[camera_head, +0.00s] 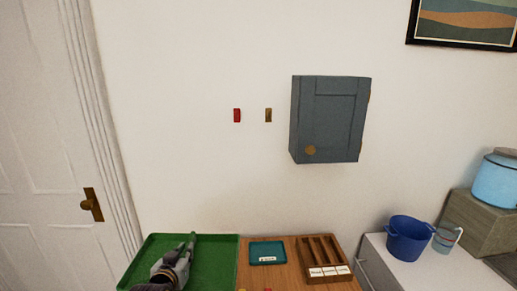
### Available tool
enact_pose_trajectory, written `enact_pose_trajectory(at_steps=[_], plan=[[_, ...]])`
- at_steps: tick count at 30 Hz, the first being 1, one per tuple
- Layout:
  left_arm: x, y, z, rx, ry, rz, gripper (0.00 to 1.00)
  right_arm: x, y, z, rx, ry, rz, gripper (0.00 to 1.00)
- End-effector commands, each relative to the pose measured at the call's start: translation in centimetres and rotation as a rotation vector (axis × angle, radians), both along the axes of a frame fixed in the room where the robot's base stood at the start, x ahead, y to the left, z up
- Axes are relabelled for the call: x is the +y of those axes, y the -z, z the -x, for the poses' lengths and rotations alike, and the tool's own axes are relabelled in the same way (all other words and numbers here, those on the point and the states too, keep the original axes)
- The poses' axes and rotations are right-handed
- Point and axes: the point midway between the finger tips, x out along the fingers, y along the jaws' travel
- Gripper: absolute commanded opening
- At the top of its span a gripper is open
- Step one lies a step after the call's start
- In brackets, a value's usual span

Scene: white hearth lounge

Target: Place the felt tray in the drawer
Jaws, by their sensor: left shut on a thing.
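No open drawer is clearly in view. My right gripper is not in view.
A small teal tray (267,246) and a brown compartment box (304,250) with white labels sit on the wooden table (288,285). Right of it, a white cabinet (420,273) bears a blue bucket (407,233) and a jug (445,240). A grey-blue wall cabinet (328,120) hangs above.

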Motion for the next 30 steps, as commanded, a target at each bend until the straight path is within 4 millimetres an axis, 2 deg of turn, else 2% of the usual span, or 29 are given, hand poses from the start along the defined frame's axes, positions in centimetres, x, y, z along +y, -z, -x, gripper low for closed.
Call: enact_pose_trajectory(at_steps=[1,14,22,30], plan=[[-0.2,0.1,0.5,0.003,0.002,0.000,0.00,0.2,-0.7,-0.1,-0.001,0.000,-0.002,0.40],[-1.2,3.3,4.4,0.003,0.009,0.000,0.00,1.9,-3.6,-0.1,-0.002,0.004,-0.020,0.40],[-1.2,5.1,6.8,0.002,0.007,0.000,0.00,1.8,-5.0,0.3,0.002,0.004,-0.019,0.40],[-1.2,5.7,7.6,-0.001,0.007,0.000,0.00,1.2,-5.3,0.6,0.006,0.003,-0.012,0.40]])
